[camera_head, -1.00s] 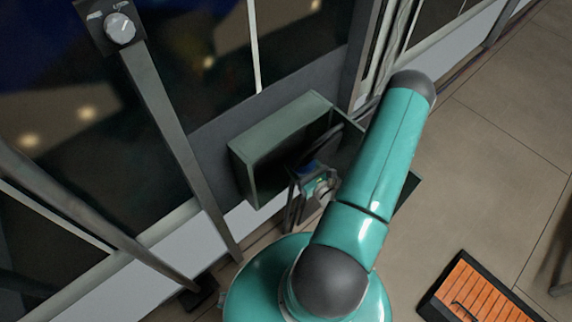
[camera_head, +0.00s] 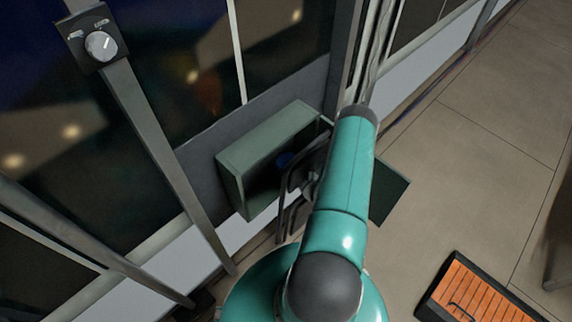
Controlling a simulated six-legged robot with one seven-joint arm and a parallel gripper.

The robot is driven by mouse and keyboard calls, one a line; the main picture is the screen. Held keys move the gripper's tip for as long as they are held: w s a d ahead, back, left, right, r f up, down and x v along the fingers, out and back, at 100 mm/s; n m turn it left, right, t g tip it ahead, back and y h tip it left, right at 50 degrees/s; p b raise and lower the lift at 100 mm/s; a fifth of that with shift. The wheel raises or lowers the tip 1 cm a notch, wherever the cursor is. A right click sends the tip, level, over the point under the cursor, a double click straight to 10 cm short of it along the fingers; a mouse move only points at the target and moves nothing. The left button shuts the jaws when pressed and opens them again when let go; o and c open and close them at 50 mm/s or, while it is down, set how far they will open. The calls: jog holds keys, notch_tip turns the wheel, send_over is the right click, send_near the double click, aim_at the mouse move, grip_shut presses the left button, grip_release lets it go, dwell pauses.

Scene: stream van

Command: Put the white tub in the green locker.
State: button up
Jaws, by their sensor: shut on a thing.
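The green locker (camera_head: 262,142) is a box on the wall under the dark window, left of my arm. Its door (camera_head: 389,190) is swung open and shows to the right of my arm. My gripper (camera_head: 291,172) is at the locker's open front, partly behind my arm, and is shut. A small dark blue patch (camera_head: 285,159) shows at its tip, inside the locker opening; it may be part of the held white tub. No white side of the tub shows clearly, and the fingertips are in shadow.
A post with a round knob (camera_head: 101,45) stands left of the locker. A slatted orange tray (camera_head: 478,291) with a dark rim lies on the floor at the lower right.

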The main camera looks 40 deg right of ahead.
jog(key=shift+f, duration=0.45)
jog(key=shift+f, duration=0.1)
jog(key=o, duration=1)
jog(key=shift+o, duration=0.2)
jog(key=s+a, duration=0.1)
jog(key=s, duration=1.1)
